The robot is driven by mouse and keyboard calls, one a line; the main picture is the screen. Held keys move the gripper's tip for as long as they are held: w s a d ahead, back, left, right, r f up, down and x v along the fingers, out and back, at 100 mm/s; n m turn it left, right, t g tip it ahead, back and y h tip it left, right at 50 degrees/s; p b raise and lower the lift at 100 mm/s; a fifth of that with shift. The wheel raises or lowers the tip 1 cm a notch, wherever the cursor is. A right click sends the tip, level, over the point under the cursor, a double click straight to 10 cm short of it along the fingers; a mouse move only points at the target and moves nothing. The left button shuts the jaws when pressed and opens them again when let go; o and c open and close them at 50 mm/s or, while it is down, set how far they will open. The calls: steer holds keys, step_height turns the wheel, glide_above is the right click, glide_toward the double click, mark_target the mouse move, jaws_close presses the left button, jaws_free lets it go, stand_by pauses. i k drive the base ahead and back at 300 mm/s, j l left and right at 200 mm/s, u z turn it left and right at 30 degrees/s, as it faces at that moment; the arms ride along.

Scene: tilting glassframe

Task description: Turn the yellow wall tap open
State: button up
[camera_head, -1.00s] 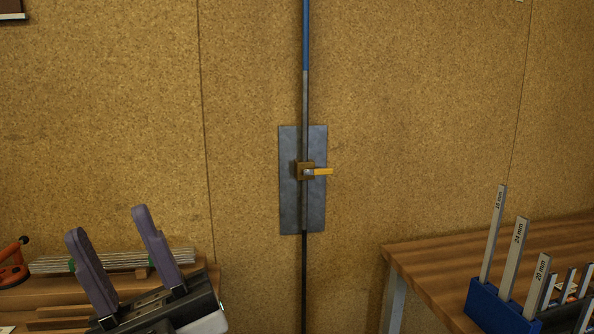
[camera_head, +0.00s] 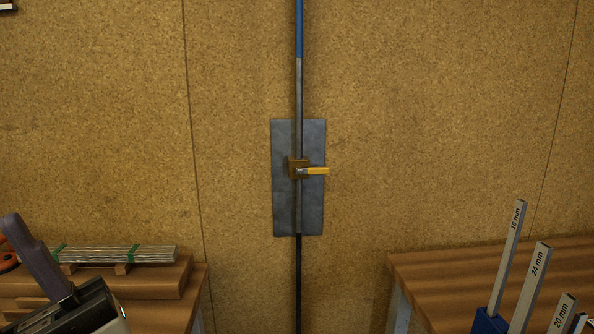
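The yellow wall tap has a yellow lever (camera_head: 318,171) on a brass-brown square body (camera_head: 299,167). The lever points right, roughly horizontal, across the upright pipe (camera_head: 299,100). A grey metal plate (camera_head: 284,213) sits behind the tap on the wall. My gripper (camera_head: 38,266) is at the lower left edge, far left of and below the tap in the picture. One purple finger and part of the dark body show; the other finger is outside the frame. A second ago both fingers showed wide apart with nothing between them. Nothing touches the tap.
A wooden bench (camera_head: 180,315) at lower left carries a bundle of metal strips (camera_head: 125,255). Another wooden bench (camera_head: 450,268) at lower right holds marked steel bars (camera_head: 518,260) in a blue block (camera_head: 484,322). The wall around the tap is clear.

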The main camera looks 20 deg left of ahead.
mark_target(309, 171)
steer(key=i+l+u, duration=0.15)
steer(key=l+u, duration=0.5)
steer(key=l, duration=0.2)
steer(key=i+z, duration=0.25)
steer(key=z, duration=0.15)
steer(key=i+z, duration=0.25)
steer(key=z, duration=0.15)
